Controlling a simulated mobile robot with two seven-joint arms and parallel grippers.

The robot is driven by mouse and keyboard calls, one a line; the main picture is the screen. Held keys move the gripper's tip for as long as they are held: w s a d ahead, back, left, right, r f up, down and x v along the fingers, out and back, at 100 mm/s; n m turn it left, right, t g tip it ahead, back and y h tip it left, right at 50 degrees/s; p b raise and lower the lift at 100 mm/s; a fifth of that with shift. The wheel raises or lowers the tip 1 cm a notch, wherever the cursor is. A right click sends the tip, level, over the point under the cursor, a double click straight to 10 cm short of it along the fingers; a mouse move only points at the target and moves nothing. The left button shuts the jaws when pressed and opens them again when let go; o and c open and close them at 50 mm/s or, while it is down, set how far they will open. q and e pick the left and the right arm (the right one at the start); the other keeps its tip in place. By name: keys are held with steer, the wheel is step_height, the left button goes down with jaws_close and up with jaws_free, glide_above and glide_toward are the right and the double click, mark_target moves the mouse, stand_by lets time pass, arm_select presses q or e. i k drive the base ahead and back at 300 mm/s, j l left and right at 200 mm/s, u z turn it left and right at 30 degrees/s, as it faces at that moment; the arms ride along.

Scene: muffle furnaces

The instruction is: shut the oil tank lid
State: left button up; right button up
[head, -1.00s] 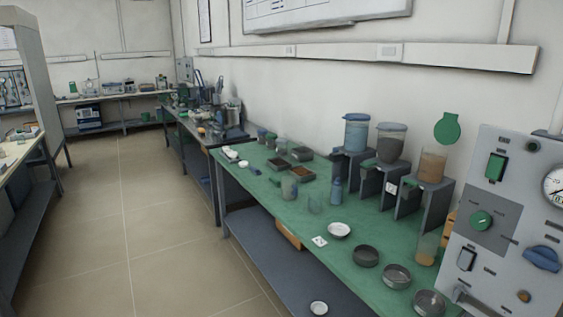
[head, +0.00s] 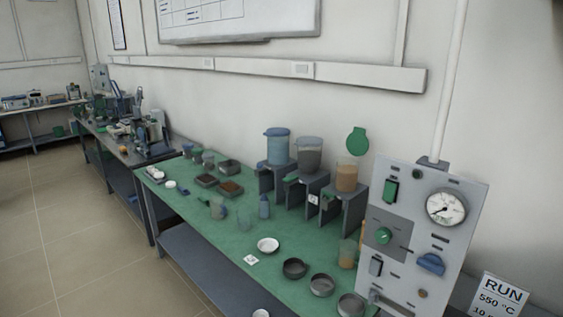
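Three clear containers stand on dark grey stands at the back of the green bench. The left container (head: 278,148) holds something blue and has a blue lid on. The middle container (head: 309,157) holds something dark grey and is also covered. The right container (head: 347,176) holds something brown-orange, and a round green lid (head: 357,141) stands upright above its back edge, raised open. None of the three has a readable label, so I cannot tell by name which is the oil tank. Neither of my grippers is in view.
A grey control panel (head: 415,235) with a gauge (head: 445,207) stands right of the containers. The green bench top (head: 215,235) carries several dishes along its front, including a white one (head: 268,245). A RUN sign (head: 499,297) is at lower right. Floor is clear at left.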

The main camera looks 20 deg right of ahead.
mark_target(357, 143)
steer(key=i+j+z, duration=0.15)
steer(key=i, duration=0.25)
steer(key=i+j+z, duration=0.1)
steer(key=i+j, duration=0.2)
steer(key=i, duration=0.1)
